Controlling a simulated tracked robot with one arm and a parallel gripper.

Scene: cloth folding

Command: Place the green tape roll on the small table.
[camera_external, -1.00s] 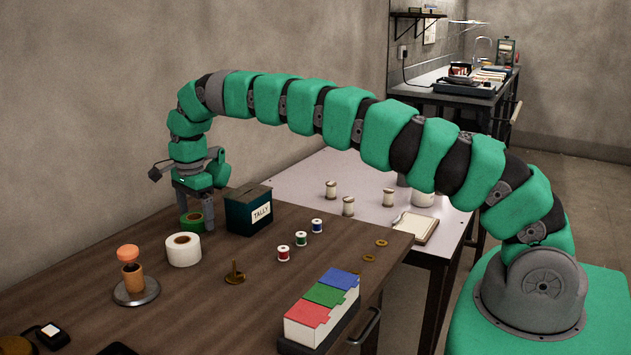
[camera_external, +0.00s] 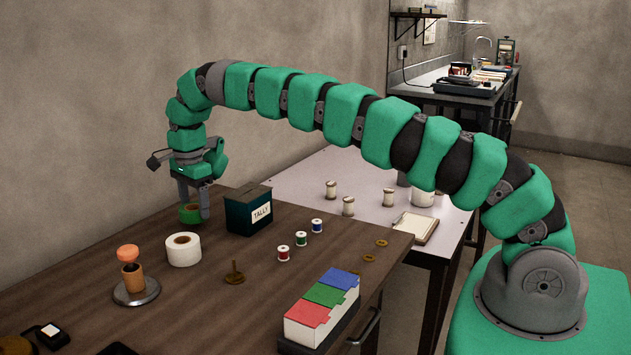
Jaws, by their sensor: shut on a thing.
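The green tape roll (camera_external: 189,213) is between the fingers of my gripper (camera_external: 194,210), at the far left of the wooden table (camera_external: 220,310). My gripper points down and is shut on the roll. The roll appears slightly raised, but the gap to the wood is hard to see. A lower, pale table (camera_external: 300,182) stands behind and to the right of the wooden one; it may be the small table, though the frames do not name it.
A white tape roll (camera_external: 183,249) sits just in front of my gripper, and a dark TALLY box (camera_external: 248,211) stands close at its right. Small thread spools (camera_external: 300,239) lie further right. The pale table holds several white spools (camera_external: 348,206) and a notepad (camera_external: 415,228).

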